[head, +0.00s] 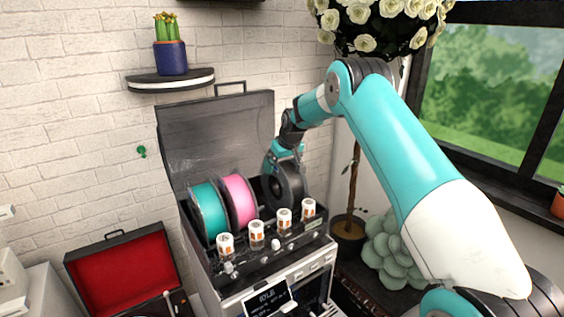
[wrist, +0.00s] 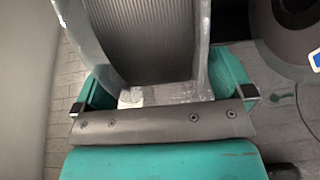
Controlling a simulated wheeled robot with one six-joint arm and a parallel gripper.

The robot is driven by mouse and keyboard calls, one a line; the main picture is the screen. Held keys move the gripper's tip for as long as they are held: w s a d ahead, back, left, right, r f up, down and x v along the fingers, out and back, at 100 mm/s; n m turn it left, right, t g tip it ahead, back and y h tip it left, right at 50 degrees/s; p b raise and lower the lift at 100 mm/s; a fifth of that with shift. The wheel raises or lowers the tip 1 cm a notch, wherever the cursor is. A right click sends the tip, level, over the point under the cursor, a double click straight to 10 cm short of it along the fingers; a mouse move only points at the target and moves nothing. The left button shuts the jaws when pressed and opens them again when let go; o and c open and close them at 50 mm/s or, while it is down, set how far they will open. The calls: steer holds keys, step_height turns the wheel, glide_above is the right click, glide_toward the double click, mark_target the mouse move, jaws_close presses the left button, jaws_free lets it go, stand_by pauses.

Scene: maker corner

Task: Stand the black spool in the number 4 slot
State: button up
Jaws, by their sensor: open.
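The black spool (head: 291,187) stands upright at the right end of the open dryer box (head: 262,262), roughly in line with the rightmost white cylinder (head: 308,208). A gap separates it from the pink spool (head: 238,199). No slot number is readable, and its lower part is hidden, so I cannot tell whether it rests fully in the slot. My gripper (head: 285,152) is at the upper part of the black spool. In the wrist view the spool (wrist: 150,40) lies between the fingers of my open gripper (wrist: 163,98), with its ribbed winding facing the camera.
A teal spool (head: 208,211) stands at the box's left end. The box's raised lid (head: 215,140) is behind the spools. A red-lined case (head: 122,272) lies open at left. A potted plant (head: 349,230) stands close on the right. A wall shelf (head: 170,82) holds a cactus (head: 170,50).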

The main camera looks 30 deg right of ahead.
steer(key=b+v, duration=0.5)
steer(key=v, duration=1.2)
steer(key=shift+s+r+b, duration=0.15)
steer(key=shift+r+b, duration=0.1)
steer(key=shift+b, duration=0.15)
